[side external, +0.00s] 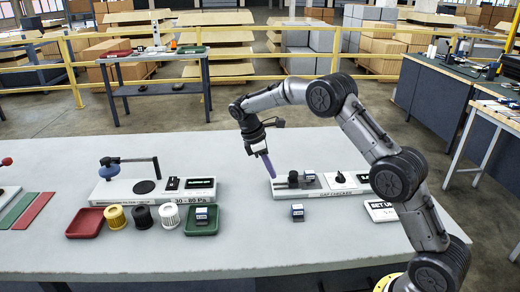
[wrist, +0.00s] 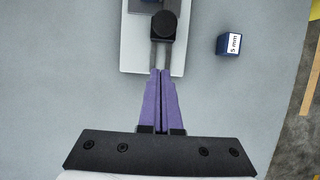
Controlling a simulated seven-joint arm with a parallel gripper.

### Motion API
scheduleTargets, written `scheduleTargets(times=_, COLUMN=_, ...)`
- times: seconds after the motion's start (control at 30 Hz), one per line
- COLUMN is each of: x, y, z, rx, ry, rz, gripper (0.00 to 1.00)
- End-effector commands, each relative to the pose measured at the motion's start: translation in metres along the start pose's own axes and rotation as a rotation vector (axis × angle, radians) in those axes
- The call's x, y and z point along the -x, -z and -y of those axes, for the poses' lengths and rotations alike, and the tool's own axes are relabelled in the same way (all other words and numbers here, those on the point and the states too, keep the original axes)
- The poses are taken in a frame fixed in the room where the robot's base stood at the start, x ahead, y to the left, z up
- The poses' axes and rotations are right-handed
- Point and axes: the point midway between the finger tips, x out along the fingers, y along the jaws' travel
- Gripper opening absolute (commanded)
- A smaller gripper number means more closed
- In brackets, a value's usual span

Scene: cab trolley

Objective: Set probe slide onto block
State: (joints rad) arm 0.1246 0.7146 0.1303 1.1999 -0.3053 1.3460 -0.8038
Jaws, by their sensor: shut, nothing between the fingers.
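The gap checker (side external: 325,193) is a white-based unit on the right half of the table. Its dark probe slide, with a round black knob (wrist: 164,25), is near the unit's left end; I cannot make out its exact position along the base. A small blue block with a white "5 mm" label (wrist: 229,44) sits on the table beside the base, apart from it; it also shows in the side view (side external: 297,212). My gripper (wrist: 161,73) has its purple fingers together and empty, tips by the base's left end in the side view (side external: 271,174).
To the left stands another tester (side external: 150,190) with a blue knob on an arm. In front of it are a red tray (side external: 85,223), several filter-like cylinders (side external: 142,217) and a green tray (side external: 202,228) holding another blue block. The table's front middle is clear.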

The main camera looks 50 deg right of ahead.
Motion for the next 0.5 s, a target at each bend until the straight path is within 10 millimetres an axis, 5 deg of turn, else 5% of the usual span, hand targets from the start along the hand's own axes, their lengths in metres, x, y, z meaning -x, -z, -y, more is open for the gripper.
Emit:
scheduleTargets(times=0.3, x=0.069, y=0.003, z=-0.001, rx=0.000, ry=-0.003, rz=-0.003, gripper=0.00)
scheduleTargets(times=0.5, x=0.093, y=0.002, z=0.000, rx=0.000, ry=-0.001, rz=-0.002, gripper=0.00)
